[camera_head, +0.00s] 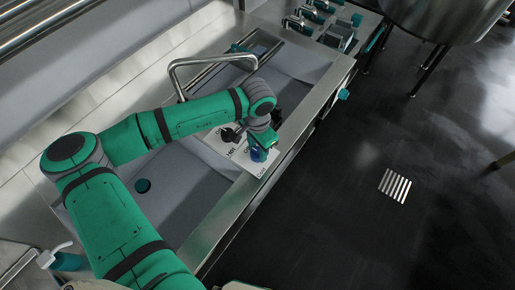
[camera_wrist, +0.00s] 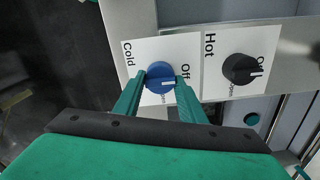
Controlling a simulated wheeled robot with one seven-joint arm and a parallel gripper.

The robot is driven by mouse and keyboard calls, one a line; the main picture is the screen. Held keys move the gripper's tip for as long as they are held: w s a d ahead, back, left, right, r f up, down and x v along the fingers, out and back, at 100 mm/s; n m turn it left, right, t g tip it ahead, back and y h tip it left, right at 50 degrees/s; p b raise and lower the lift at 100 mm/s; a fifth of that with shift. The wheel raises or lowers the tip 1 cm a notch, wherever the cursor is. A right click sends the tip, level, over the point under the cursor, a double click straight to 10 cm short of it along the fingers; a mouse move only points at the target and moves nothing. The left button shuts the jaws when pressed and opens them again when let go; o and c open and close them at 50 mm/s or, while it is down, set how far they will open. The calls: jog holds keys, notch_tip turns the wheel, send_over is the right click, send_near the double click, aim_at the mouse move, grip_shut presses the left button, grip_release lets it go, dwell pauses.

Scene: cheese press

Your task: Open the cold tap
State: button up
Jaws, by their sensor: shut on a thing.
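The cold tap is a round blue knob (camera_wrist: 160,77) on a white label marked "Cold", "Off" and "Open" in the wrist view. A pale mark on the knob points to the right, roughly toward "Off". My gripper (camera_wrist: 161,84) has one finger on each side of the knob and is shut on it. In the head view my gripper (camera_head: 262,143) is over the label plate at the sink's front edge. The blue knob (camera_head: 258,155) partly shows there beneath my fingers.
A black hot tap knob (camera_wrist: 238,69) sits beside the cold one on its own label. A curved metal spout (camera_head: 212,60) rises behind my arm over the sink. Several teal-handled items (camera_head: 318,17) stand at the far end. Open floor lies to the right.

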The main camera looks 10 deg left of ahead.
jog(key=shift+a, duration=0.1)
jog(key=m, duration=1.3)
jog(key=shift+s+m, duration=0.1)
jog(key=shift+m, duration=2.3)
jog(key=o, duration=1)
jog(key=shift+o, duration=0.2)
